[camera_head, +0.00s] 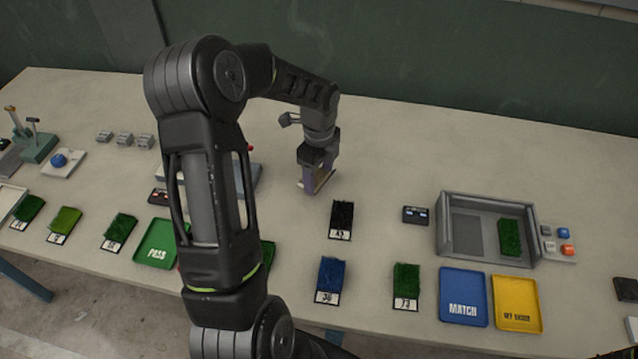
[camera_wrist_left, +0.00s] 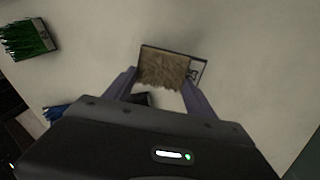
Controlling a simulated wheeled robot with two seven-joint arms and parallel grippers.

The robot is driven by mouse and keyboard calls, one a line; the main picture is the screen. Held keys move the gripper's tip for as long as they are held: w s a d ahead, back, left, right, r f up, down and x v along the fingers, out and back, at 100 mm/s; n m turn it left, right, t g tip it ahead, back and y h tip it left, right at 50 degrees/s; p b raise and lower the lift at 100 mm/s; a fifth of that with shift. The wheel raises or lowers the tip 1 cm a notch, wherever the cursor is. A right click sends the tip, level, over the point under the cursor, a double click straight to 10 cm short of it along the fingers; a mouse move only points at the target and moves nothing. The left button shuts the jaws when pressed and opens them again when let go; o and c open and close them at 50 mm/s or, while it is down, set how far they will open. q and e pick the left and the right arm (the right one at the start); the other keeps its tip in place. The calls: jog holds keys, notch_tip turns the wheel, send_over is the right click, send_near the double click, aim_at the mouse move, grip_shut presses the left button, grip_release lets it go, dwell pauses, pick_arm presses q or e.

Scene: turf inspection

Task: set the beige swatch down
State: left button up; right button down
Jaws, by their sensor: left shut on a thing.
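My left gripper (camera_head: 316,182) is over the middle of the table, pointing down, shut on the beige swatch. In the left wrist view the beige swatch (camera_wrist_left: 170,68) sits between the two purple fingers, with its brown-beige pile facing the camera and a label edge at its right. In the head view only a thin edge of it (camera_head: 326,180) shows beside the fingers. I cannot tell whether its lower edge touches the table. My right gripper is not in view.
A black swatch (camera_head: 341,218) lies just in front of the gripper, with blue (camera_head: 331,276) and green (camera_head: 405,283) swatches nearer. Right are a grey open box (camera_head: 447,200), a blue MATCH tray (camera_head: 463,299) and a yellow tray (camera_head: 516,305). The table behind the gripper is clear.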

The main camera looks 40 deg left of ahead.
aim_at(319, 178)
pick_arm(q)
jog(key=shift+f+b, duration=0.8)
jog(key=shift+f, duration=0.8)
jog(key=shift+f, duration=0.15)
jog(key=o, duration=1.3)
notch_tip(319, 178, up, 6)
jog(key=p, duration=0.4)
notch_tip(319, 178, up, 6)
jog(key=shift+r, duration=0.2)
jog(key=shift+c, duration=0.4)
